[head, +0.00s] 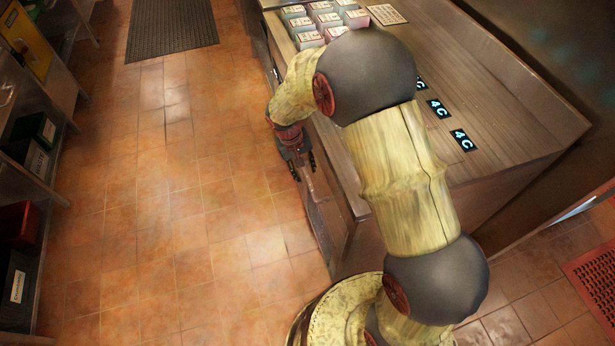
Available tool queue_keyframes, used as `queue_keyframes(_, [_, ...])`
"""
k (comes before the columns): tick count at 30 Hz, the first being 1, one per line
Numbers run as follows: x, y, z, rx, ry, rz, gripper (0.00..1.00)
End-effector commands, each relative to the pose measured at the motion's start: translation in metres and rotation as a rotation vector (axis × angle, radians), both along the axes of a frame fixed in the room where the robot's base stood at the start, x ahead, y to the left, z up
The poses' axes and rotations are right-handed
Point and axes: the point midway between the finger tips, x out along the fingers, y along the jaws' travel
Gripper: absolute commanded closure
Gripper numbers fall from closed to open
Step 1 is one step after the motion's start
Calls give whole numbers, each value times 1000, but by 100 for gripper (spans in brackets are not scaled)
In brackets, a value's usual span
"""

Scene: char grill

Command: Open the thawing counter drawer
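The counter (500,110) has a wood-grain top and runs from the upper middle to the right. Its left side faces the tiled aisle, and a brown front panel (328,215), which looks like the drawer front, shows low on that side. My gripper (304,169) is beside this front, pointing down the picture, with its two dark fingers apart. A thin pale bar shows near the fingertips; I cannot tell whether it is a handle or whether the fingers touch it. My arm hides part of the counter. I cannot tell whether the drawer stands out at all.
Several small labelled boxes (308,38) and a label card (387,14) are on the counter top, with dark "4C" displays (461,140). Shelves with bins (28,140) line the left edge. The tiled aisle (170,220) between is clear; a dark mat (172,28) lies farther back.

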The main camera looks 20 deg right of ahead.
Motion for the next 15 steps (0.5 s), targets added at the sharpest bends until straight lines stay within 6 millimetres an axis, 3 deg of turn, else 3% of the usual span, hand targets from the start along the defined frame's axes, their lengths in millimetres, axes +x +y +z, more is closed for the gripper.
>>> queue_keyframes(9, [0, -10, -50, 0, 1, -1, 68])
queue_keyframes(15, [0, -12, -59, 0, 0, -1, 68])
